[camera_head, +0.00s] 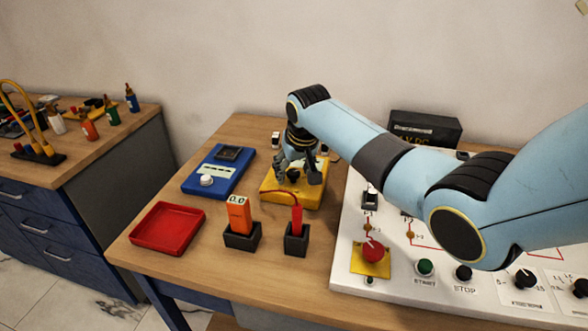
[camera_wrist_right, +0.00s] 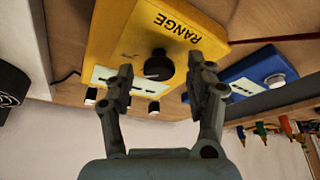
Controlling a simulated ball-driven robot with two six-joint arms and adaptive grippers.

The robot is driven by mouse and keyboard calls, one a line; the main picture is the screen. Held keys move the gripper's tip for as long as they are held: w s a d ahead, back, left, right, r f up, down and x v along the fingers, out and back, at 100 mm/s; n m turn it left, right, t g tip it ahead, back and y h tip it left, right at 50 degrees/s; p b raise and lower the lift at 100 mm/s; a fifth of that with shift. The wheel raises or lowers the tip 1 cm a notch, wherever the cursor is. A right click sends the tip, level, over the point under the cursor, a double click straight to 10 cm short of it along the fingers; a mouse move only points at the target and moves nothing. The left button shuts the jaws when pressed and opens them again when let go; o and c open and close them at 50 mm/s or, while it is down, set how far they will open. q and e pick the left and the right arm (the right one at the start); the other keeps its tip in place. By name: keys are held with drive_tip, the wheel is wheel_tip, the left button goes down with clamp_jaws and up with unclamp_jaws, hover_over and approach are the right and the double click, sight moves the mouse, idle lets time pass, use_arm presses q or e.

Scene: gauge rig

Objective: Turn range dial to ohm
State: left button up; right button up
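The yellow range box (camera_head: 272,191) sits on the wooden table, left of the white panel. In the right wrist view the yellow box (camera_wrist_right: 120,35) fills the upper middle, with the word RANGE printed on it. Its black range dial (camera_wrist_right: 158,65) shows between my right fingers; which way it points is unclear. My right gripper (camera_head: 299,172) is over the box, pointing down. In the right wrist view my right gripper (camera_wrist_right: 162,88) is open, a finger on either side of the dial, with gaps. The arm and gripper hide the dial in the head view. My left gripper is not in view.
A blue meter (camera_head: 215,180) stands left of the yellow box. A red tray (camera_head: 167,228), an orange meter (camera_head: 239,213) in a black holder and a red probe (camera_head: 297,220) in another holder are in front. The white panel (camera_head: 345,265) with knobs is at right.

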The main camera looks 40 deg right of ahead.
drive_tip(key=v, duration=1.2)
idle(0.3)
drive_tip(key=shift+f, duration=0.1)
